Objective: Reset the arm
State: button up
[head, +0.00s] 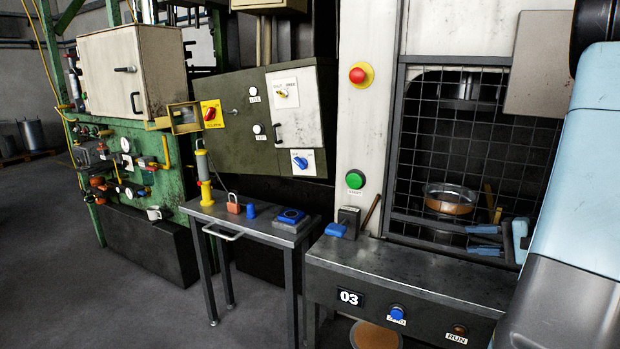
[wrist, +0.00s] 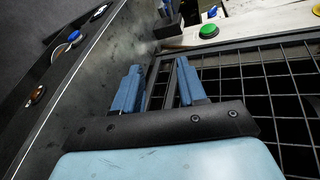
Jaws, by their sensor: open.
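My gripper (head: 484,240) is at the lower right of the head view, in front of the black mesh guard (head: 425,150) of the press. Its two blue fingers are apart, with nothing seen between them. In the wrist view, my gripper (wrist: 158,88) shows the same two fingers spread, over the gap between the dark metal ledge (wrist: 100,90) and the mesh (wrist: 265,95). My light blue arm fills the right side of the head view. Whether the fingers touch the mesh, I cannot tell.
A copper pan (head: 450,199) sits behind the mesh. A green button (head: 355,179) and red button (head: 358,75) are on the pale post. The ledge bears a blue button (head: 397,312). A small table (head: 250,222) with a padlock (head: 233,204) stands left.

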jog(key=s+a+r+n+g+h, duration=0.1)
jog(key=s+a+r+n+g, duration=0.25)
jog(key=a, duration=0.45)
jog(key=s+a+r+n+g+h, duration=0.1)
jog(key=s+a+r+n+g, duration=0.2)
jog(key=a, duration=0.6)
jog(key=s+a+r+n+t+h, duration=0.2)
jog(key=s+a+r+n+h, duration=0.2)
jog(key=s, duration=0.5)
jog(key=shift+s+a+r+n+h, duration=0.2)
jog(key=shift+a+r+n+h, duration=0.2)
jog(key=shift+r+h, duration=1.15)
jog(key=shift+f+h, duration=0.25)
jog(key=shift+f, duration=0.1)
